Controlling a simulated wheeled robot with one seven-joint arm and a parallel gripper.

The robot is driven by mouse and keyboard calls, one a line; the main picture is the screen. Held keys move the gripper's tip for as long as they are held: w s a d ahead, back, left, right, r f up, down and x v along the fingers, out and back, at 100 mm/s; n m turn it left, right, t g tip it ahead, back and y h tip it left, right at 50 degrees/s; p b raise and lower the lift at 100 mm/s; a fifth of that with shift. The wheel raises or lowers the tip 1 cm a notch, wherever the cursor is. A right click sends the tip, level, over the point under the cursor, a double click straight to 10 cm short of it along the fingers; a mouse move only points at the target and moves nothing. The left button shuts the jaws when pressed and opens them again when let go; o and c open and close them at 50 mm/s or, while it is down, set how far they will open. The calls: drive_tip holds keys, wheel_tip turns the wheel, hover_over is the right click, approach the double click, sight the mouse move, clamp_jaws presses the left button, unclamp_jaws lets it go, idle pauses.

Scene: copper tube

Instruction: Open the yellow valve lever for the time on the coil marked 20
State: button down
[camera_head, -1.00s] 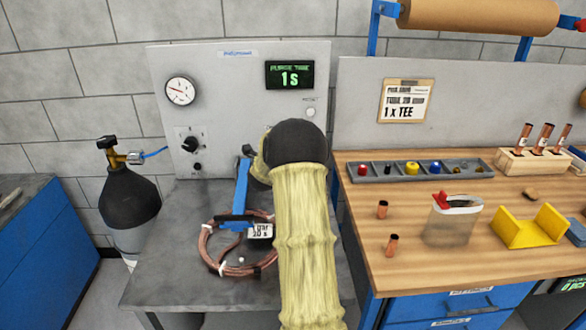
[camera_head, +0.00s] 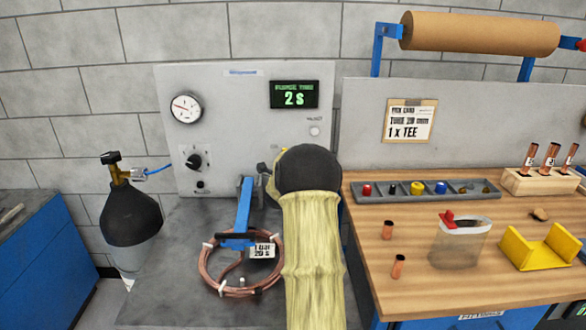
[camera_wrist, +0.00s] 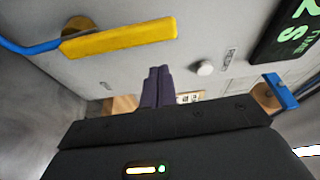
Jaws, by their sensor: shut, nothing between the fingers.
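The yellow valve lever (camera_wrist: 120,38) shows in the wrist view, running out from a brass valve body (camera_wrist: 77,27) with a blue hose. My gripper (camera_wrist: 158,72) is shut and empty, its dark fingertips just below the lever's right part in the picture; a touch cannot be made out. In the head view my arm's sleeve and dark wrist hide the lever and fingers. The copper coil (camera_head: 208,273) lies on the grey bench with a white tag (camera_head: 263,251) reading 20. The purge timer display (camera_head: 294,95) reads 2 s; it also shows in the wrist view (camera_wrist: 292,25).
A pressure gauge (camera_head: 186,108) and black knob (camera_head: 194,161) are on the panel. A blue bracket (camera_head: 243,207) stands above the coil. A gas cylinder (camera_head: 131,216) is at left. The wooden bench (camera_head: 365,260) at right holds tube pieces, a container and a yellow cradle (camera_head: 538,246).

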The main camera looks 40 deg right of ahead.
drive_tip(key=v, duration=1)
drive_tip(key=shift+s+b, duration=0.3)
drive_tip(key=shift+b, duration=0.15)
drive_tip(key=shift+d, duration=0.15)
